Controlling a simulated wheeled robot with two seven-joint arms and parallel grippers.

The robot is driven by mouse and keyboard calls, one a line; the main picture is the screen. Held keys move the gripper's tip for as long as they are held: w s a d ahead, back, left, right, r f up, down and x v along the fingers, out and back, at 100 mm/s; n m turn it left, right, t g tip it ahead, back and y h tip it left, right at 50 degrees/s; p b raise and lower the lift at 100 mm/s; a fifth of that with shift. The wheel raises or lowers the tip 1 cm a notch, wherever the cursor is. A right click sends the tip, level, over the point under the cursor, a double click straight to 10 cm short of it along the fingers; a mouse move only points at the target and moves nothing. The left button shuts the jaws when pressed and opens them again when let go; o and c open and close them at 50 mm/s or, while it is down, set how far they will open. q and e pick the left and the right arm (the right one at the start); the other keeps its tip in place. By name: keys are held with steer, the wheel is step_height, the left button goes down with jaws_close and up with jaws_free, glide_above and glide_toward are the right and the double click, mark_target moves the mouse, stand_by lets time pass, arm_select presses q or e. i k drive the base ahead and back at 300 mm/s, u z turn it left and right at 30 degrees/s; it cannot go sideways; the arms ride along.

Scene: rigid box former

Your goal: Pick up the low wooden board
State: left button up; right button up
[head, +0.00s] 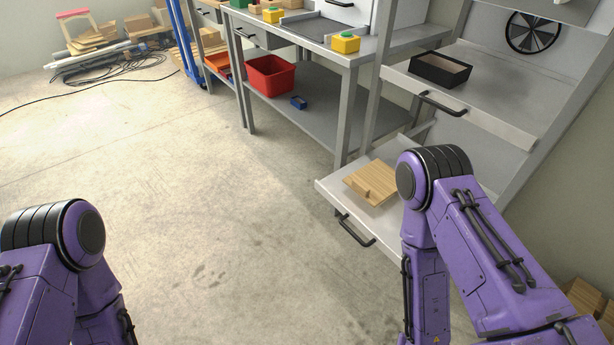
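A low wooden board (371,182) in light wood lies flat on the low pulled-out grey drawer or shelf (335,190) at the right of the head view. My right arm stands just to the right of the board and may hide a little of its surroundings. My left arm is at the lower left, far from the board. Neither gripper shows; both arms bend down out of the picture.
Above the board is another shelf with a black tray (440,69). A grey workbench (352,57) holds yellow button boxes (345,42); a red bin (270,76) sits on its lower shelf. Wood scraps (92,38) and cables lie at the back left.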

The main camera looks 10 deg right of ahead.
mark_target(374, 182)
steer(key=u, duration=1.1)
steer(key=i, duration=1.9)
steer(key=z, duration=3.75)
